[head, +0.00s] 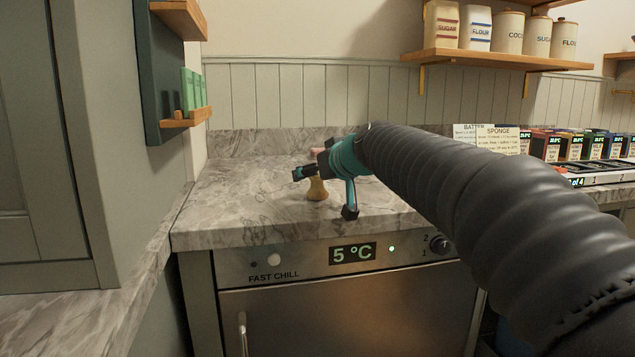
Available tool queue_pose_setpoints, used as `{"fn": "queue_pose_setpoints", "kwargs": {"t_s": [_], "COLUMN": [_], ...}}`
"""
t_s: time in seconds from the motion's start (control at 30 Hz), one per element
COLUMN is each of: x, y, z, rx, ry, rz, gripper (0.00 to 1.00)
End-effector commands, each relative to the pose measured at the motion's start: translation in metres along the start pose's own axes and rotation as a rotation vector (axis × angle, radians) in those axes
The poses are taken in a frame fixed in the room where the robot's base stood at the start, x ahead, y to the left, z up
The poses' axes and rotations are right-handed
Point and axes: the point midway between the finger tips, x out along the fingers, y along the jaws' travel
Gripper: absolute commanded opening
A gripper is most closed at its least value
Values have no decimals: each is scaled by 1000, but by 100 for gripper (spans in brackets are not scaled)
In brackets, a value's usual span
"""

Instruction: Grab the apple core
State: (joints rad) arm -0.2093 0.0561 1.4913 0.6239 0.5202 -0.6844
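A tan, narrow-waisted object that looks like the apple core (317,190) stands on the marble counter (235,205). Its upper part is partly hidden by my gripper. My gripper (328,192), teal and black, reaches in from the right and is open. One fingertip is at the core's upper left and the other is to its lower right, near the counter. The core shows in the gap between them. I cannot tell whether either finger touches it.
A small pinkish thing (318,153) shows behind my gripper, mostly hidden. A fast-chill unit (350,300) is under the counter. Recipe cards (497,139) and labelled boxes (590,145) stand at the right. A wall shelf (185,119) juts out upper left. The counter left of the core is clear.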

Motion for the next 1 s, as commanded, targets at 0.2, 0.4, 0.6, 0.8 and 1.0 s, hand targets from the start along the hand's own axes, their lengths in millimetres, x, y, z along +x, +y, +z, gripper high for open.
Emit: {"fn": "queue_pose_setpoints", "kwargs": {"t_s": [0.2, 0.4, 0.6, 0.8, 1.0], "x": [0, 0, -1, -6, -21], "y": [0, 0, 0, 0, 0], "z": [0, 0, 0, -14, -50], "rx": [0, 0, 0, -1, -3], "ry": [0, 0, 0, 2, 3], "rz": [0, 0, 0, -1, 0], "gripper": [56, 18, 18, 18, 18]}}
